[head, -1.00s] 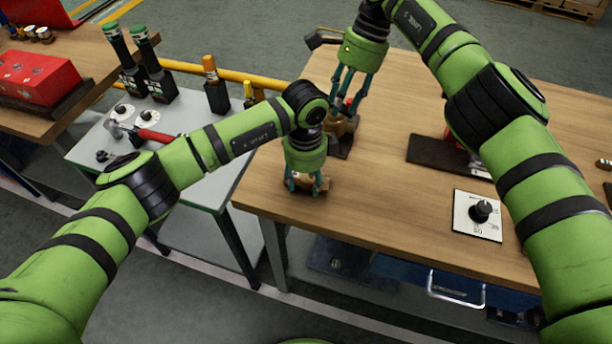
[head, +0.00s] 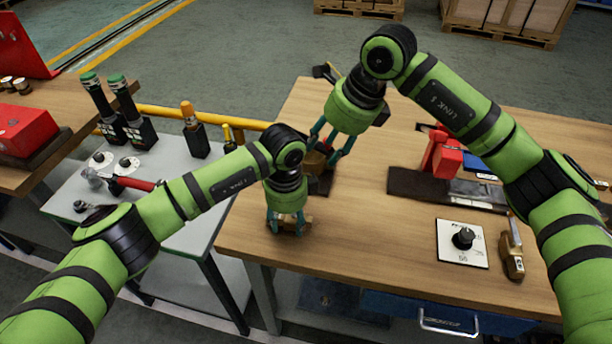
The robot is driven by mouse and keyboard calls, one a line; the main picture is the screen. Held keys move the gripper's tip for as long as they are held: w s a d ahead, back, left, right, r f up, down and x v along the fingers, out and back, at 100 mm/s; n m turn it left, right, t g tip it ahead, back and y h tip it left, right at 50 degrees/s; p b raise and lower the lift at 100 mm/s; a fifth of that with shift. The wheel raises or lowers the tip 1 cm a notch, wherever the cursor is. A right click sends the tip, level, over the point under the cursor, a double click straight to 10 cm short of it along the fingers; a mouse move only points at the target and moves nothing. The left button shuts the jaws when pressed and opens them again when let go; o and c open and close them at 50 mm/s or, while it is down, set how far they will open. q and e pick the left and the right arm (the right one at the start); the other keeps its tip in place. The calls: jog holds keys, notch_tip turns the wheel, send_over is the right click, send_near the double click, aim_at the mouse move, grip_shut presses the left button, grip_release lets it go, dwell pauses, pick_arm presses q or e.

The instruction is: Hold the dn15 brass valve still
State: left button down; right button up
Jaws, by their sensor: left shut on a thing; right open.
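A small brass-coloured piece (head: 290,222), which looks like the dn15 brass valve, is at the left front part of the wooden table. My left gripper (head: 288,226) points down over it and is shut on it; the fingers hide much of its shape. My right gripper (head: 333,147) is open, farther back and a little to the right. Its fingers are beside another brass-brown piece (head: 313,163) on a dark base. I cannot tell whether they touch that piece.
A red vice-like device (head: 442,155) stands on a dark plate on the wooden table (head: 370,225). The table's middle is clear.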

jog(key=x, duration=1.2)
jog(key=shift+s, duration=0.15)
grip_shut()
